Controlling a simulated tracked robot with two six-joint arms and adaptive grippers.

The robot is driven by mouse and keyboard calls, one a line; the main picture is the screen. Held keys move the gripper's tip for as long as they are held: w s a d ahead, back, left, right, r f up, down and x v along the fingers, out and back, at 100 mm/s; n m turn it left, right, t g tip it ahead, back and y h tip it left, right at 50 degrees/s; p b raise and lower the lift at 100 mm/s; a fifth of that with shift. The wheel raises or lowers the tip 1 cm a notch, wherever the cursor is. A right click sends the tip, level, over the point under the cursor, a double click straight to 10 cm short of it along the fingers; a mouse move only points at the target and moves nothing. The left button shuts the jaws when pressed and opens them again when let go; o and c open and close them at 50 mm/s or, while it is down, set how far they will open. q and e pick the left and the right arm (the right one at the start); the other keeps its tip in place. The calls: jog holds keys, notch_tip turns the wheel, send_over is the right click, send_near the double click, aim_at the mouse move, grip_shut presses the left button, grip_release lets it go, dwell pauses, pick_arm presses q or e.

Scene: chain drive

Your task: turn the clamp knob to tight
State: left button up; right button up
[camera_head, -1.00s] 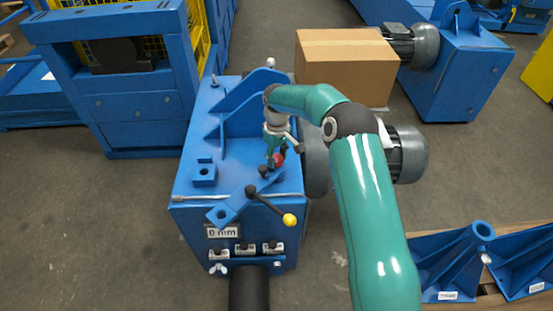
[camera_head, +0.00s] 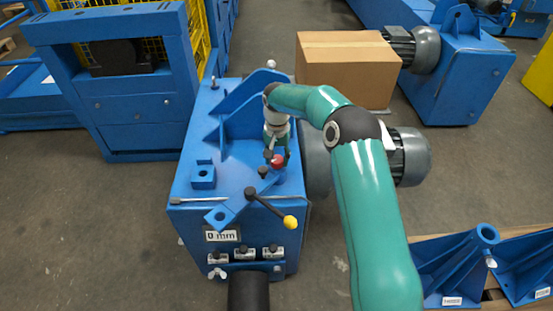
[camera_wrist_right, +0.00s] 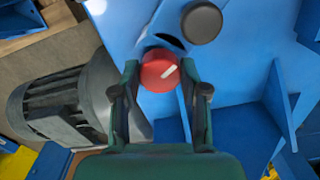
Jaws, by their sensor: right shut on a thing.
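The clamp knob (camera_head: 277,161) is small, round and red and sits on top of the blue machine (camera_head: 240,172). In the right wrist view the red knob (camera_wrist_right: 160,70) shows a white pointer mark that slants up to the right. My right gripper (camera_head: 277,158) reaches down over the knob from above. In the right wrist view its two fingers (camera_wrist_right: 160,75) stand on either side of the knob and are shut on it. The fingers partly cover the knob in the head view. My left gripper is not in view.
A black lever with a yellow ball end (camera_head: 290,222) lies just in front of the knob. A black round knob (camera_wrist_right: 201,22) is close to the red one. A "0 mm" display (camera_head: 221,235) is on the machine's front. A cardboard box (camera_head: 345,68) stands behind.

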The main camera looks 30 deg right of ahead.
aim_at(276, 159)
jog(key=m, duration=0.6)
jog(key=shift+w+r+b, duration=0.2)
jog(key=shift+w+b, duration=0.05)
jog(key=shift+b, duration=0.1)
jog(key=shift+m, duration=0.3)
jog(key=o, duration=1)
jog(key=shift+o, duration=0.7)
jog(key=shift+s+f, duration=0.1)
notch_tip(276, 159, up, 12)
